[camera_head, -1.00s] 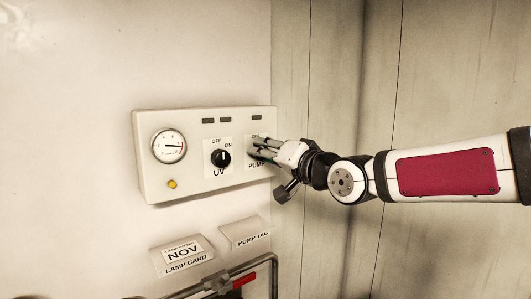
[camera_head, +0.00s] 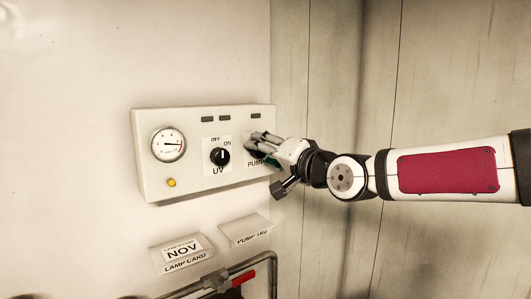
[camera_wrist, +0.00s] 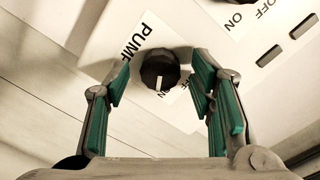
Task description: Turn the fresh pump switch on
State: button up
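The pump switch is a round black knob (camera_wrist: 160,68) with a white mark, beside the PUMP label (camera_wrist: 135,36) in the wrist view. Its mark points down in that picture, toward partly hidden lettering that looks like ON. My gripper (camera_wrist: 160,82) is open, with one green-padded finger on each side of the knob and a visible gap to each. Whether a fingertip touches the knob cannot be told. In the head view my gripper (camera_head: 262,146) is at the right end of the panel (camera_head: 160,193) and hides most of the pump knob.
The UV knob (camera_head: 220,157) is left of the pump switch, its mark pointing up. A gauge (camera_head: 168,145), a yellow button (camera_head: 171,183) and dark indicators (camera_head: 225,118) are on the panel. Below are a lamp card (camera_head: 182,255), a pump tag (camera_head: 244,230) and a pipe with a red handle (camera_head: 243,278).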

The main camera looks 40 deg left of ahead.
jog(key=v, duration=1.2)
dwell(0.3)
dwell(0.5)
